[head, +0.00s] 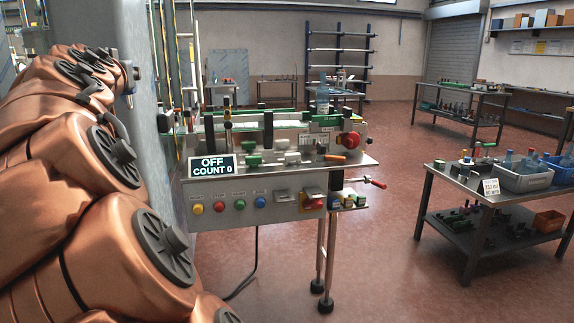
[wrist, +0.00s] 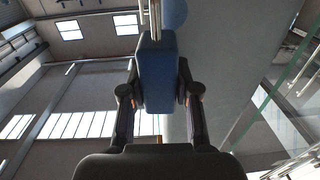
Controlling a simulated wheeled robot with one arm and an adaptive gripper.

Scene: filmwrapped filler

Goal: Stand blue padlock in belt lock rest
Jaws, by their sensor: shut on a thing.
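The blue padlock (wrist: 157,75) is held in my gripper (wrist: 158,95) in the wrist view. Dark fingers close on its left and right sides. Its metal shackle (wrist: 155,18) points to the top of that view. The padlock is up in the air, with walls and roof windows behind it. In the head view I cannot make out the padlock or the gripper fingers; my copper arm fills the left side. The belt machine (head: 275,165) stands in the middle of the head view. Small metal brackets (head: 283,196) sit on its front panel; I cannot tell which fitting is the lock rest.
The machine's display (head: 213,166) reads OFF, COUNT 0. A steel table (head: 450,178) with a grey crate (head: 524,176) stands at right. Open red floor lies between them.

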